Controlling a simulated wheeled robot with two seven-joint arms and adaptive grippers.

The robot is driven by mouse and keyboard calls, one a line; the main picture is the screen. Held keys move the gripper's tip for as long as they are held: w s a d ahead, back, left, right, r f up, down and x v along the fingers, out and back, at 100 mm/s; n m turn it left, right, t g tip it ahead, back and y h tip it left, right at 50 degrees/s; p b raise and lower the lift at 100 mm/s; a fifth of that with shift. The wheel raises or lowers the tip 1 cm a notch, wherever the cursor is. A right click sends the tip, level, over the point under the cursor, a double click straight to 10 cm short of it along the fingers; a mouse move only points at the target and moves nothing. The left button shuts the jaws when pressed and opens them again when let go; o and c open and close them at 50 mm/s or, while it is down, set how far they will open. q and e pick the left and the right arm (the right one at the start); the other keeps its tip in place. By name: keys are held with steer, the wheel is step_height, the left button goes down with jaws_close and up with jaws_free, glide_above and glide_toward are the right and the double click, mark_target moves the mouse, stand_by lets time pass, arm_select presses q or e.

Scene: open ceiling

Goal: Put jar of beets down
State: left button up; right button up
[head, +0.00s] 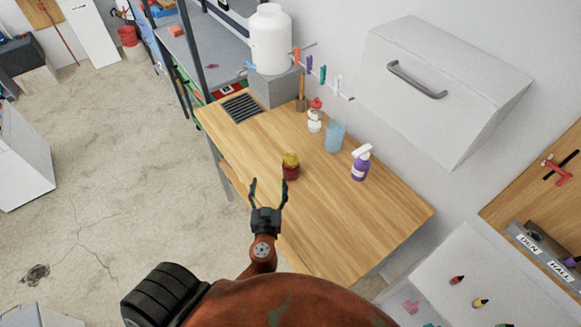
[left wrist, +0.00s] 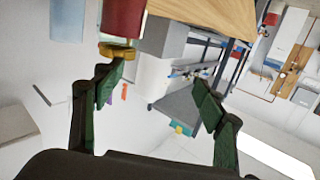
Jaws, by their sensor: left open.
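The jar of beets (head: 290,167), dark red with a yellow lid, stands upright on the wooden table (head: 350,215). My left gripper (head: 268,182) is open, with its fingers apart and nothing between them. In the head view it is just to the near left of the jar. In the left wrist view the image is turned over; the red jar (left wrist: 123,22) with its yellow lid shows at the top, beyond one finger of the left gripper (left wrist: 160,85). The jar is outside the fingers. My right gripper does not show.
A purple spray bottle (head: 360,163), a blue cup (head: 335,137) and a white bottle with a red top (head: 315,116) stand behind the jar. A white water container (head: 270,40) stands on a grey block at the far end. The table's near right part is clear.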

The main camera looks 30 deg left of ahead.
arm_select(q)
steer(key=m+t+h, duration=0.1)
steer(key=t+h, duration=0.1)
glide_toward(290, 165)
steer(key=w, duration=0.2)
steer(key=p+x, duration=0.1)
steer(key=x, duration=0.4)
steer(key=shift+a+f+p, duration=0.1)
steer(key=shift+a+p, duration=0.3)
steer(key=shift+a, duration=0.05)
steer(key=shift+p+x, duration=0.65)
steer(key=shift+x, duration=2.35)
steer(key=shift+f, duration=0.1)
steer(key=c, duration=1.7)
jaws_close()
